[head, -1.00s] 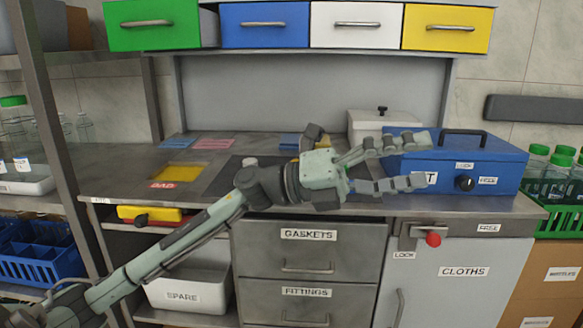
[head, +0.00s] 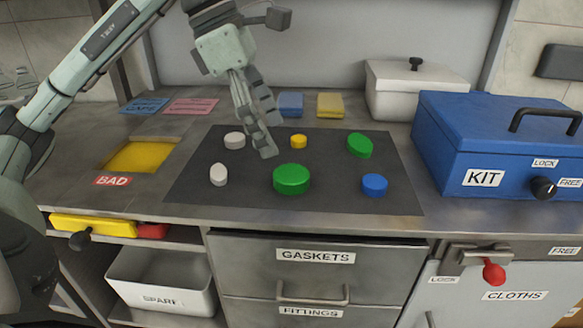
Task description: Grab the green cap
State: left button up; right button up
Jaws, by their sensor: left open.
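A large round green cap (head: 291,180) lies at the front middle of the dark mat (head: 330,196). A second green piece (head: 360,145), with a more oval outline, lies at the mat's back right. My left gripper (head: 268,134) points down over the mat, open and empty, its fingers seen nearly edge-on. Its fingertips are behind and a little left of the large green cap, apart from it. They are between a white cap (head: 235,140) and a small yellow cap (head: 299,141). My right gripper is not in view.
A white oval piece (head: 219,175) and a blue cap (head: 374,185) flank the large green cap on the mat. A blue KIT box (head: 455,150) stands right. A yellow area (head: 144,156) with a BAD label is left. Blue (head: 290,104) and yellow (head: 330,105) blocks lie behind.

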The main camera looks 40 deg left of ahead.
aim_at(293, 173)
pick_arm(q)
jog(key=x, duration=0.4)
jog(key=d+x, duration=0.1)
jog(key=x, duration=0.2)
jog(key=shift+s, duration=0.3)
jog(key=shift+r, duration=0.1)
jog(key=c, duration=0.8)
